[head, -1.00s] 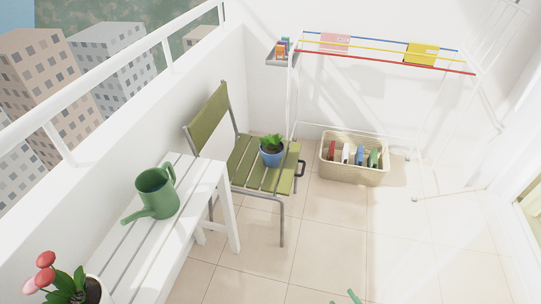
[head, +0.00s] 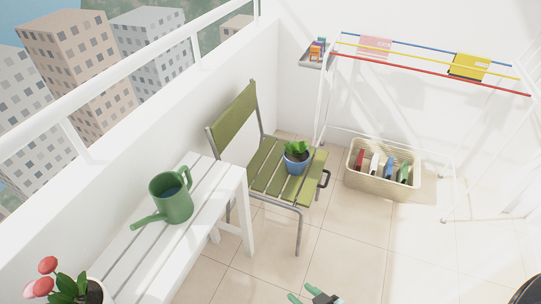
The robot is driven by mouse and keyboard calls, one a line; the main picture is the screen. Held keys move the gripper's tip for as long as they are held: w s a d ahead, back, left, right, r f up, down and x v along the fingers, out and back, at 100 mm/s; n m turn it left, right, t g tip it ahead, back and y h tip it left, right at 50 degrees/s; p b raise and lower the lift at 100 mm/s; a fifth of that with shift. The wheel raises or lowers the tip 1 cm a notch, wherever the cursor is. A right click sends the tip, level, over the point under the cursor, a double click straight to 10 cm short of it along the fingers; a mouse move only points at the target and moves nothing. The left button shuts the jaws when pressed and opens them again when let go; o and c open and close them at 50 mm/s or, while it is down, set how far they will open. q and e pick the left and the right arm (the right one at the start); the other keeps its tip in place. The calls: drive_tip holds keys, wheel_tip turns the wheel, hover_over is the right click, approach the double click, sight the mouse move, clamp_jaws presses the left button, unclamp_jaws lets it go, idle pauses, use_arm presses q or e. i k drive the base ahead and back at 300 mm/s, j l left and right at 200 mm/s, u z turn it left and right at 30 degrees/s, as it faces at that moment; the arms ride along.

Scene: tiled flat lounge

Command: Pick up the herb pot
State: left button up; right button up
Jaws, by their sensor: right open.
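The herb pot (head: 296,165) is a blue pot with a green leafy plant. It stands upright on the slatted seat of the green folding chair (head: 268,178), toward the seat's right side. My right gripper (head: 302,297) shows at the bottom edge of the head view, with green fingertips spread apart and nothing between them. It is well in front of the chair and apart from the pot. My left gripper is not in view.
A white slatted bench (head: 142,246) holds a green watering can (head: 172,197) and a pink-flowered plant (head: 66,287). A wicker basket (head: 384,184) sits right of the chair. A drying rack (head: 440,67) stands behind. The tiled floor (head: 370,250) is clear in front.

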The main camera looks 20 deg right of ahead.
sight(296, 154)
drive_tip(key=i+l+u, duration=0.3)
drive_tip(key=l, duration=0.25)
drive_tip(key=i+l+u, duration=0.15)
drive_tip(key=l, duration=0.15)
drive_tip(key=i+l, duration=0.1)
drive_tip(key=l, duration=0.35)
drive_tip(key=i+l, duration=0.15)
drive_tip(key=l, duration=0.3)
drive_tip(key=u, duration=0.05)
